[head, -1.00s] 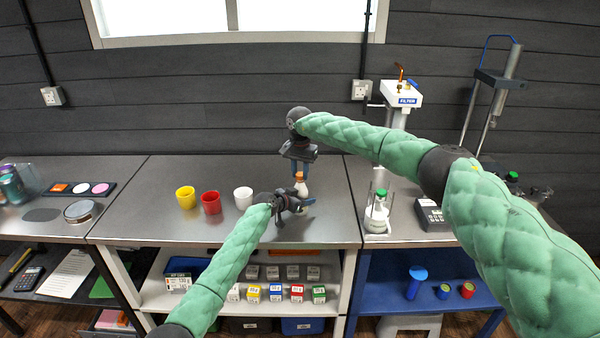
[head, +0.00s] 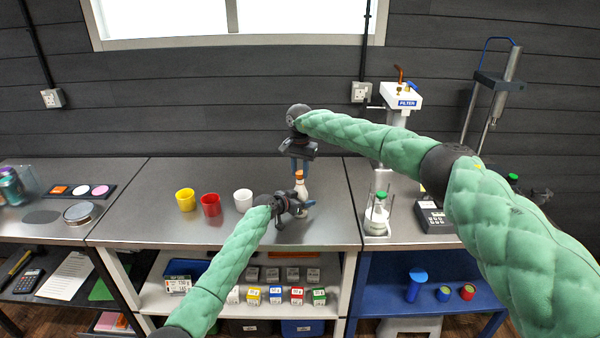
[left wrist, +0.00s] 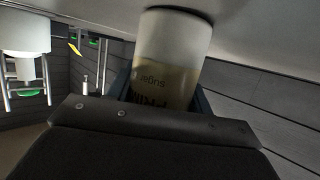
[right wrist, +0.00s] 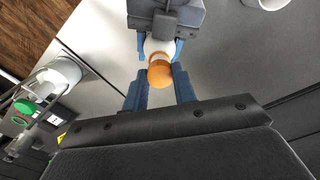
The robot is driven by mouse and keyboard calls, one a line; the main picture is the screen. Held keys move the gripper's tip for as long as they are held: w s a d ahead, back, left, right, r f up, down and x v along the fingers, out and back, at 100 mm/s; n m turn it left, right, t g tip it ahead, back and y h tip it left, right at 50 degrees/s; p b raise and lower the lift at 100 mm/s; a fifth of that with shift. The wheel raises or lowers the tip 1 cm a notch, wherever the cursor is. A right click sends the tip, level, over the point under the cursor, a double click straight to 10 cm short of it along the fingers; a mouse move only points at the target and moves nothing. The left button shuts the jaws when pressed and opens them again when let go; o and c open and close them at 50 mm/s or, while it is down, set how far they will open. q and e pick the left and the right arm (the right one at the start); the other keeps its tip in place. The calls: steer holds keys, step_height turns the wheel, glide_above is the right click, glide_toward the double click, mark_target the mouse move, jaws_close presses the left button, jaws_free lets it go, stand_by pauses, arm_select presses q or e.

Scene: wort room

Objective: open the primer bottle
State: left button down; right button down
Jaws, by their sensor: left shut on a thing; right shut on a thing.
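The primer bottle (head: 301,190) is a small white bottle with an orange cap (head: 299,175), standing upright near the middle of the steel bench. My left gripper (head: 303,207) is shut around its lower body from the side. The left wrist view shows the bottle (left wrist: 172,45) close up, its label partly hidden between the fingers. My right gripper (head: 299,170) points straight down from above, shut on the orange cap. In the right wrist view the cap (right wrist: 160,73) sits between the blue fingertips, over the bottle. I cannot tell whether the cap is loose from the neck.
Yellow (head: 186,198), red (head: 210,204) and white (head: 243,198) cups stand left of the bottle. A bottle with a green cap (head: 378,212) stands in the filter stand to the right. The bench (head: 150,222) is clear between the cups and its front edge.

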mark_target(300, 172)
steer(key=shift+r, duration=0.3)
steer(key=shift+r, duration=1.95)
arm_select(q)
steer(key=c, duration=0.5)
jaws_free()
steer(key=shift+a, duration=0.1)
